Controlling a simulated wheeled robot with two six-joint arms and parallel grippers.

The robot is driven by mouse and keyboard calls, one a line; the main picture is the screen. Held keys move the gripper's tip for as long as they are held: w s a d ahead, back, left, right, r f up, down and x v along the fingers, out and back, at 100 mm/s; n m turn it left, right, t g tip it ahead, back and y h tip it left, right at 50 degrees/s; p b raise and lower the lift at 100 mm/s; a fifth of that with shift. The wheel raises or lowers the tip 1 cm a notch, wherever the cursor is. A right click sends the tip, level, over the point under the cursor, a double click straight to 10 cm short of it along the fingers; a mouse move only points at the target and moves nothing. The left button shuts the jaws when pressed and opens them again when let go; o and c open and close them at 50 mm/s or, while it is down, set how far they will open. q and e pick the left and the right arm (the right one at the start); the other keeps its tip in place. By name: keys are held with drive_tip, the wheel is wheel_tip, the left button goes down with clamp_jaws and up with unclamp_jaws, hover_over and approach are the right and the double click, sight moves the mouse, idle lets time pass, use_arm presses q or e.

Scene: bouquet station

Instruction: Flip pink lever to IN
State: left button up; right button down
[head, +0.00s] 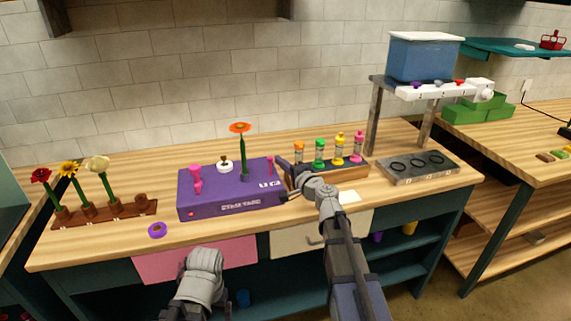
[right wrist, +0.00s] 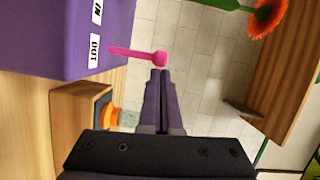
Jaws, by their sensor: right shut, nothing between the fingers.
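The purple box (head: 225,205) stands on the wooden bench. The pink lever (head: 270,163) rises from its top at the right end. In the right wrist view the lever (right wrist: 135,53), with a round tip, stands beside the OUT label (right wrist: 94,51) and leans slightly to that side. The IN label (right wrist: 98,13) is farther along the face. My right gripper (right wrist: 161,73) is shut and empty, with its fingertips close to the lever's tip; contact is unclear. In the head view the right gripper (head: 285,166) is at the box's right end. My left gripper is out of view.
A pink knob (head: 196,178), a white knob (head: 224,166) and an orange flower (head: 240,128) stand on the box. A wooden rack (head: 335,175) with several coloured bottles is close on the right. Bare bench is behind the box.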

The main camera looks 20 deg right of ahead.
drive_tip(key=shift+r, duration=0.1)
drive_tip(key=shift+a+n+p, duration=0.25)
drive_tip(key=shift+n+p, duration=0.05)
drive_tip(key=shift+n, duration=0.1)
drive_tip(key=shift+a+r, duration=0.1)
drive_tip(key=shift+a, duration=0.1)
drive_tip(key=shift+a+r+n+g+p, duration=0.2)
drive_tip(key=shift+a+n+g+p, duration=0.3)
drive_tip(key=shift+n+p, duration=0.5)
drive_tip(key=shift+a+n+h+p, duration=0.6)
drive_tip(key=shift+a+n, duration=0.4)
drive_tip(key=shift+n, duration=0.1)
drive_tip(key=shift+f, duration=0.15)
